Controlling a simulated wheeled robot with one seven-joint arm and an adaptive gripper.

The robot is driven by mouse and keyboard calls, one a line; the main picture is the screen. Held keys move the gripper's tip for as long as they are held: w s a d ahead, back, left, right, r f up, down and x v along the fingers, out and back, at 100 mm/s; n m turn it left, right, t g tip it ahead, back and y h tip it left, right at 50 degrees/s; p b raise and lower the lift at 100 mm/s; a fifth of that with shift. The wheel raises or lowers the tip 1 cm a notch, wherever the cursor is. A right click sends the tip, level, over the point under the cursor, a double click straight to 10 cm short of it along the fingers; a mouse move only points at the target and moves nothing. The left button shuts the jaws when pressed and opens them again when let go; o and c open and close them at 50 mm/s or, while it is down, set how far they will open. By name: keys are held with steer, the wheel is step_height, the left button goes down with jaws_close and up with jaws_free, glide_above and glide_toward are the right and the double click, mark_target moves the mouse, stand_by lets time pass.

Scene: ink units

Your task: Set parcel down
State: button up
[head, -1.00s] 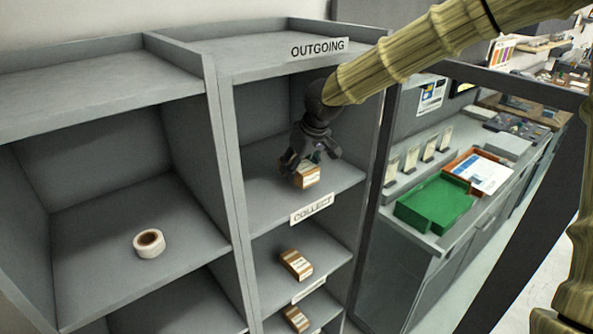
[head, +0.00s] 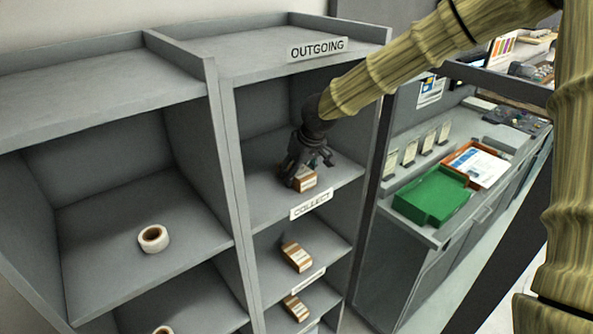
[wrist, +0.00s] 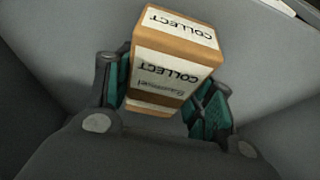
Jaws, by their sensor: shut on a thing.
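The parcel (head: 305,181) is a small brown box with white labels. It is inside the shelf compartment (head: 258,200) whose front edge carries a "COLLECT" sign (head: 311,205). My gripper (head: 304,172) reaches into this compartment from above right and is shut on the parcel. In the wrist view the parcel (wrist: 172,70) sits between the green-padded fingers, tilted a little, with "COLLECT" on two faces. I cannot tell whether its underside touches the shelf board.
An "OUTGOING" sign (head: 317,48) marks the compartment's upper edge. Another brown box (head: 297,256) lies on the shelf below, and one more (head: 296,307) under that. A tape roll (head: 153,238) lies in the left bay. A green tray (head: 432,195) stands on the counter at right.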

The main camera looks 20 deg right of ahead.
steer(key=o, duration=1.2)
steer(key=shift+f, duration=0.1)
steer(key=shift+c, duration=0.2)
